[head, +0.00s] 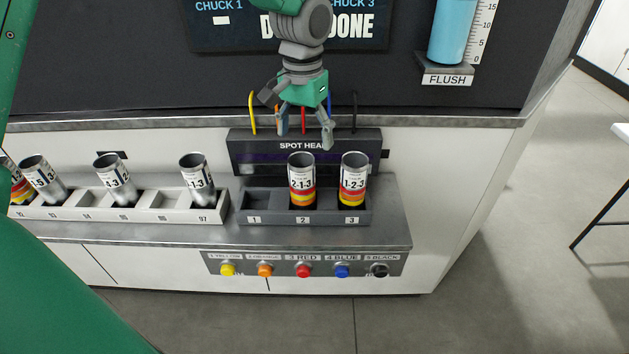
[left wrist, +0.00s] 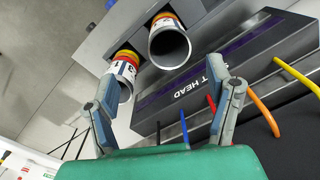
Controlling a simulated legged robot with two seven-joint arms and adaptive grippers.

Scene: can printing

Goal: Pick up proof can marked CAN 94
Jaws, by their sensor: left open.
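No label reading CAN 94 is legible. In the rack, the place at label 94 (head: 86,217) looks empty. A can marked 2-1-3 (head: 302,185) with yellow, orange and red bands stands in place 2 of the grey chuck block (head: 256,219). A similar can marked 1-2-3 (head: 353,183) stands in place 3; place 1 is empty. My left gripper (head: 304,128) is open and empty, above and behind these cans, in front of the spot head. In the left wrist view, the place-2 can (left wrist: 168,46) shows beyond my open fingers (left wrist: 161,75). My right gripper is not in view.
The rack (head: 148,214) at left holds several cans, including one at 97 (head: 196,180). The spot head (head: 300,146) with coloured hoses stands behind the chuck block. Coloured buttons (head: 303,270) line the front panel. A blue flush cylinder (head: 452,30) is at upper right.

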